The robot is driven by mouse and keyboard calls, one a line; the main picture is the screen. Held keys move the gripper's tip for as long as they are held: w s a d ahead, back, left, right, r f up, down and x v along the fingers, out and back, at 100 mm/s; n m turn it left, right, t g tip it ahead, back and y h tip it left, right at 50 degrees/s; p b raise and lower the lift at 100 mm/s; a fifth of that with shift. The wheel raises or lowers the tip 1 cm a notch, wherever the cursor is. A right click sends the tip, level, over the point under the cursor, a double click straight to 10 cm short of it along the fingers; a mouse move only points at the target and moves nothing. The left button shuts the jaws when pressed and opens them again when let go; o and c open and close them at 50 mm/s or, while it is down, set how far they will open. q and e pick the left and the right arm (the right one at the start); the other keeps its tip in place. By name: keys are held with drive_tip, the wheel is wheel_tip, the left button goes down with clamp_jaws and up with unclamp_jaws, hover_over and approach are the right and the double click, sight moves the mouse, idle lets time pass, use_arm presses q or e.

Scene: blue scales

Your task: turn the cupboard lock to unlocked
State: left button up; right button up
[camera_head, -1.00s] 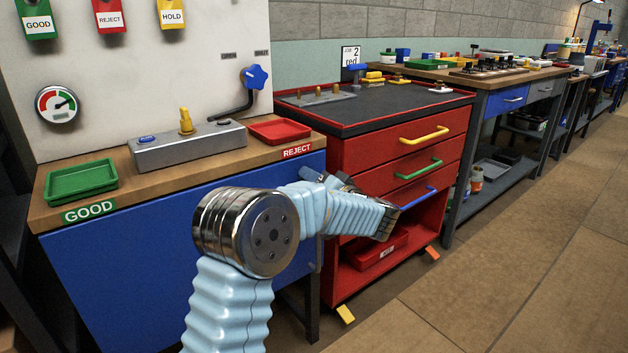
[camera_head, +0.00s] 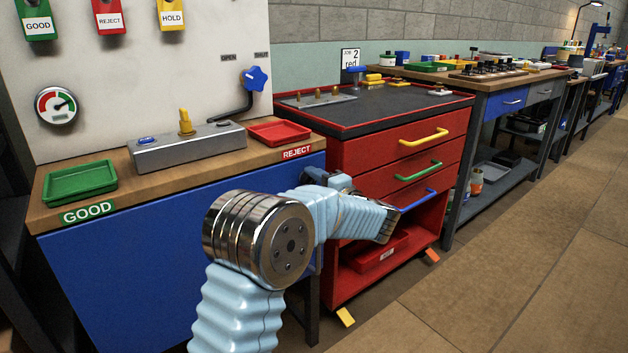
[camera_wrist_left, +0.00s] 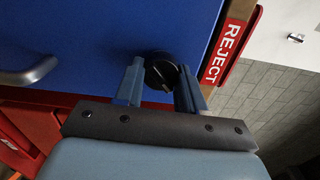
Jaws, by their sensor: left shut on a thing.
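The cupboard lock is a round black knob (camera_wrist_left: 161,72) on the blue cupboard door (camera_wrist_left: 100,40) in the left wrist view. It sits near the door edge that carries the REJECT label. My left gripper (camera_wrist_left: 159,82) is shut on the knob, one blue finger on each side. In the head view my left gripper (camera_head: 325,179) is at the upper right of the blue door (camera_head: 150,260), and the lock is hidden there behind my arm. I cannot read the knob's marked position. My right gripper is not in view.
A grey bar handle (camera_wrist_left: 30,72) is on the door. Above are a red tray (camera_head: 280,132), a green tray (camera_head: 80,182) and a grey box with a yellow knob (camera_head: 186,124). A red drawer cabinet (camera_head: 400,160) stands close on the right. The floor at right is clear.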

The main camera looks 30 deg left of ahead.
use_arm(q)
drive_tip(key=m+p, duration=0.1)
drive_tip(key=m, duration=0.1)
drive_tip(key=shift+m, duration=0.4)
drive_tip(key=m+p, duration=0.2)
drive_tip(key=m, duration=0.1)
drive_tip(key=shift+f+m+p, duration=0.15)
drive_tip(key=shift+m+p, duration=0.8)
drive_tip(key=shift+m, duration=0.35)
drive_tip(key=o, duration=1)
drive_tip(key=shift+o, duration=0.2)
drive_tip(key=b+v, duration=0.1)
drive_tip(key=v, duration=1.2)
drive_tip(key=shift+s+d, duration=0.25)
drive_tip(key=shift+d, duration=0.1)
drive_tip(key=shift+f, duration=0.15)
